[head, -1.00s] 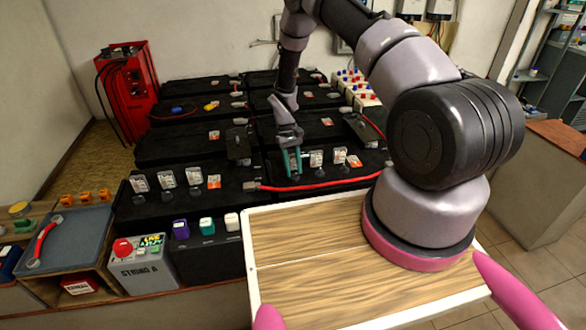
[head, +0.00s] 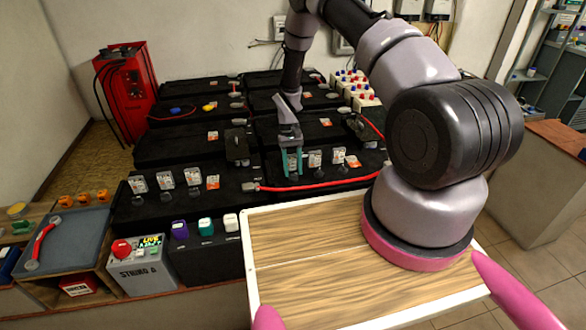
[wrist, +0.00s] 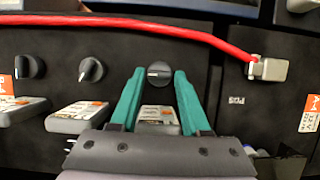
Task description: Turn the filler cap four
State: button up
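The filler cap (wrist: 159,73) is a small round black knob with a pale line across its top, on the front right black battery. It is the cap nearest the cable terminal; which number it bears is not readable. My gripper (wrist: 160,75) has its two teal fingers apart, one on each side of this cap, with a small gap showing on both sides. Whether the tips are level with the cap or above it, I cannot tell. A grey tag (wrist: 160,118) stands by the cap between the fingers. In the head view my gripper (head: 291,172) hides the cap.
Two more caps (wrist: 92,70) (wrist: 28,66) sit in line, with tags (wrist: 78,117) beside them. A red cable (head: 315,186) runs close in front to a grey terminal (wrist: 270,68). Other black batteries (head: 180,145) stand around. The wooden tray top (head: 300,290) is bare.

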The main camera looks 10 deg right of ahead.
jog(key=shift+r, duration=0.1)
jog(key=v, duration=1)
jog(key=shift+w+r, duration=0.25)
jog(key=shift+r, duration=0.1)
jog(key=s+d+r+m+t+y, duration=0.1)
jog(key=s+d+r+t, duration=0.15)
jog(key=r, duration=1.35)
jog(key=s+d+r+m+t, duration=0.1)
jog(key=s+r+t, duration=0.2)
jog(key=r, duration=1.3)
jog(key=s+r+t, duration=0.2)
jog(key=s+r, duration=0.2)
jog(key=s, duration=0.3)
jog(key=s+d+r+m+t, duration=0.1)
jog(key=s+r+t, duration=0.1)
jog(key=s+r, duration=0.3)
jog(key=s+d+r+m+t+y, duration=0.1)
jog(key=s+r, duration=0.3)
jog(key=s, duration=0.6)
jog(key=shift+s+r+t, duration=0.3)
jog(key=shift+s+t, duration=0.05)
jog(key=shift+t, duration=0.2)
